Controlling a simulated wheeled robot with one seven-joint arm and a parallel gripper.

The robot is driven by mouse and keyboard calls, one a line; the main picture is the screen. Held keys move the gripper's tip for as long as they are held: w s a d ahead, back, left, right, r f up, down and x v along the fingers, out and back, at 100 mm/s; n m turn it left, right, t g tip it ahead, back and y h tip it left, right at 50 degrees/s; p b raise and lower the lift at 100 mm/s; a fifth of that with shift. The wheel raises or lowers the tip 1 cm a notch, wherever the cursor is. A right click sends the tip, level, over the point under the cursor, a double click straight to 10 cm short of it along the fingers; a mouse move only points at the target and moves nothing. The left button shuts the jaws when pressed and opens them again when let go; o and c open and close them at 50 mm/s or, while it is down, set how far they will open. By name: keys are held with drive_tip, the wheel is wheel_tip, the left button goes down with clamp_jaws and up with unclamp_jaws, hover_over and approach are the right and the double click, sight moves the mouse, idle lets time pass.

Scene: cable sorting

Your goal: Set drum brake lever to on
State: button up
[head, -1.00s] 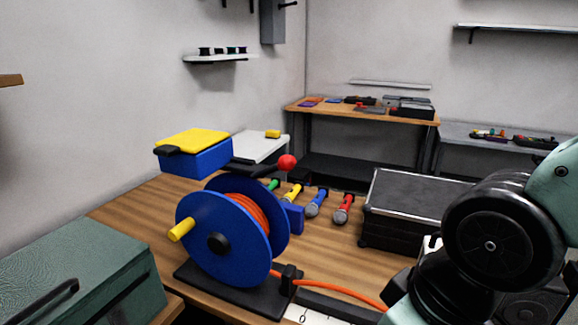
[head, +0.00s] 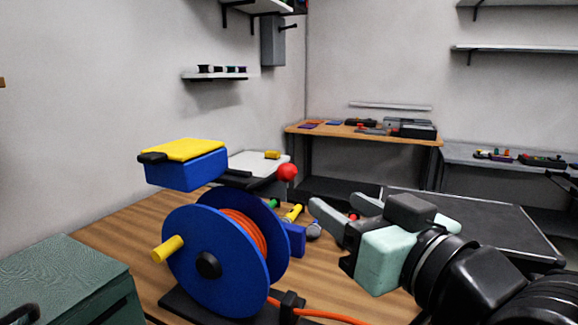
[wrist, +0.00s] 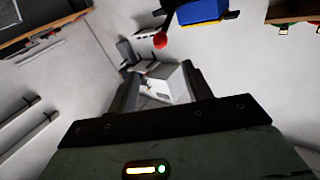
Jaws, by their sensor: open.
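The blue cable drum (head: 215,255) with orange cable stands on a black base on the wooden table. A yellow crank handle (head: 167,249) sticks out of its near face. The brake lever's red ball knob (head: 287,172) stands behind the drum's upper right. The lever's lower part is largely hidden by the drum and a blue block (head: 295,239). My gripper (head: 341,211) is open and empty, to the right of the knob and apart from it, with its fingers pointing left.
A blue box with a yellow lid (head: 186,165) stands behind the drum. A black case (head: 485,220) is behind my arm at the right. Several coloured connectors (head: 293,214) lie between drum and gripper. A green case (head: 70,280) is at the front left.

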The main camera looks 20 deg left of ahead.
sight(282, 168)
drive_tip(key=a+p, duration=0.1)
drive_tip(key=p, duration=0.3)
drive_tip(key=w+p, duration=0.1)
drive_tip(key=p, duration=0.2)
drive_tip(key=shift+w+a+r+p, duration=0.25)
drive_tip(key=shift+a+r+p, duration=0.05)
drive_tip(key=shift+a+p, duration=0.1)
drive_tip(key=shift+f+p, duration=0.1)
drive_tip(key=shift+p, duration=1)
drive_tip(key=p+x, duration=0.2)
drive_tip(key=x, duration=0.5)
drive_tip(key=p+x, duration=0.2)
drive_tip(key=x, duration=0.5)
drive_tip(key=shift+w+a+f, duration=0.2)
drive_tip(key=shift+w+f, duration=0.05)
clamp_jaws()
